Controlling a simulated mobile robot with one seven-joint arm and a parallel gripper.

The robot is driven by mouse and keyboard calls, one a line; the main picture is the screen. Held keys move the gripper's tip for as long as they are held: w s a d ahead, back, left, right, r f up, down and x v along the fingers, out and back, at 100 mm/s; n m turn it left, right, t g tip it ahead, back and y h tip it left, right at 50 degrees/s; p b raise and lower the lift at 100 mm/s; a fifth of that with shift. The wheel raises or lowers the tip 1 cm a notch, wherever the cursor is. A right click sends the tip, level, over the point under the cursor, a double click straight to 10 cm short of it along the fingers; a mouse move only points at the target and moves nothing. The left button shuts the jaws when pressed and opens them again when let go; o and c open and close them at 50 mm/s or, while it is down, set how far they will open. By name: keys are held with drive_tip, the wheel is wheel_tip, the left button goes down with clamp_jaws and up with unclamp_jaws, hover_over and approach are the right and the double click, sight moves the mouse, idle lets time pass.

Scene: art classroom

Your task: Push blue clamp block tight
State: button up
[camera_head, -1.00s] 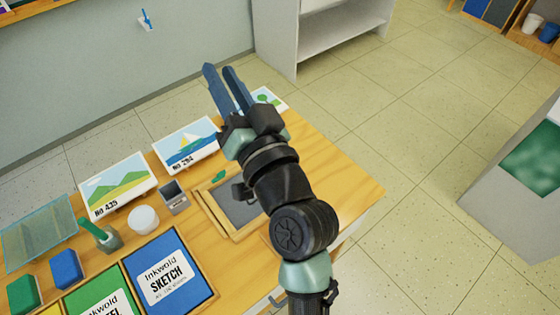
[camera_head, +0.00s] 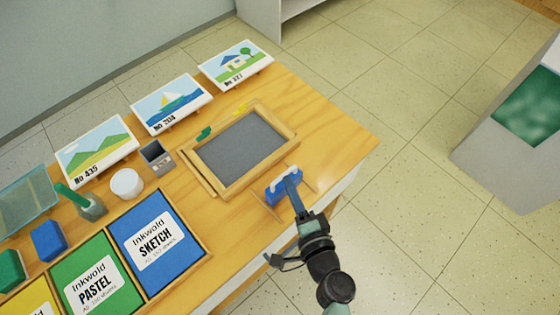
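The blue clamp block (camera_head: 273,196) has a white handle on top. It sits near the table's right front edge, between thin wooden strips and just in front of the wooden frame (camera_head: 207,183) that holds a dark grey panel (camera_head: 240,150). A gap of bare wood shows between block and frame. My gripper (camera_head: 289,179) reaches in from the lower right, its blue-grey fingers over the block at the handle and hiding part of it. The fingers overlap in this view, so whether they are open, or touch the handle, is unclear.
Three picture cards (camera_head: 171,103) stand along the table's back. A small grey box (camera_head: 157,158), a white round pot (camera_head: 127,183) and a green-handled tool (camera_head: 81,203) stand left of the frame. Sketch (camera_head: 157,238) and pastel pads (camera_head: 93,282) lie at front left. Wood right of the frame is clear.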

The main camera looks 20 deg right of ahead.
drive_tip(key=w, duration=0.2)
drive_tip(key=w+f, duration=0.1)
drive_tip(key=w, duration=0.4)
drive_tip(key=shift+w+d+f, duration=0.15)
drive_tip(key=shift+w, duration=0.2)
clamp_jaws()
idle(1.0)
